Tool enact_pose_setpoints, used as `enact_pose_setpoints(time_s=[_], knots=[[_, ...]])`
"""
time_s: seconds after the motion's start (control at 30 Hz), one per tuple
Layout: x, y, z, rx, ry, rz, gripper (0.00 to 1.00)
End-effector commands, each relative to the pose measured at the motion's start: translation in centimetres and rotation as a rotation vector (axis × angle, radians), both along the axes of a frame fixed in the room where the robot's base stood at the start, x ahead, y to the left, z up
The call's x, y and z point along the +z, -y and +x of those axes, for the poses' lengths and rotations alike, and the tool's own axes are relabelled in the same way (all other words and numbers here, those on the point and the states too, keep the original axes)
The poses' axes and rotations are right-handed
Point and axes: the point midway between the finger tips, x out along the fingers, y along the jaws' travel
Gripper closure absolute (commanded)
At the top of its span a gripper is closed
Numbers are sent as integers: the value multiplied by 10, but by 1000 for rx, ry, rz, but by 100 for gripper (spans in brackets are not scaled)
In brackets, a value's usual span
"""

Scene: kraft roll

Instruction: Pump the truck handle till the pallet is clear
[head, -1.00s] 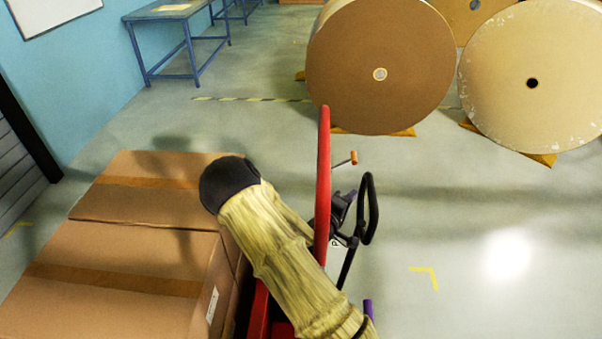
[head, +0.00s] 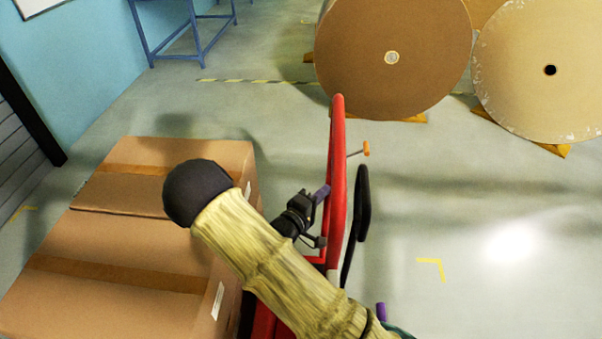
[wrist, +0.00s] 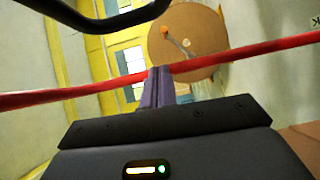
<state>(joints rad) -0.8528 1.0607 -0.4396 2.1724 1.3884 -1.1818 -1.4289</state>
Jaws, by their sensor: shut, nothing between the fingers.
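The pallet truck's red frame (head: 337,170) rises in the middle of the head view, and its red bar (wrist: 250,52) crosses the wrist view. The black loop handle (head: 357,218) is just right of the red frame; a black curved bar, apparently this handle, is at the top of the wrist view (wrist: 108,20). My gripper (head: 322,192) has purple fingers, shut and empty (wrist: 158,85). It is at the red frame's left side, with its fingertips close to the bar; contact is unclear. The handle is apart from the fingers. The pallet under the boxes is hidden.
Large brown cartons (head: 130,245) fill the left. An orange-tipped lever (head: 365,149) sticks out right of the frame. Big paper rolls (head: 390,50) stand on wooden chocks at the back. A blue table (head: 185,38) is at back left. The floor at right is clear.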

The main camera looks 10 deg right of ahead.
Motion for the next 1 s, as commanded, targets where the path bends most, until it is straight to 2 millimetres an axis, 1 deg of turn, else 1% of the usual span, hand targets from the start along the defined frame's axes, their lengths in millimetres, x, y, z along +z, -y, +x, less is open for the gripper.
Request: enact_pose_setpoints(time_s=[0.1,0.53,0.57,0.6,1.0], knots=[[1,-16,-14,5,1,1,100],[2,-66,-63,8,0,1,100],[6,-67,-65,7,0,1,100],[16,-65,-63,5,0,0,100],[60,-65,-63,5,0,0,100]])
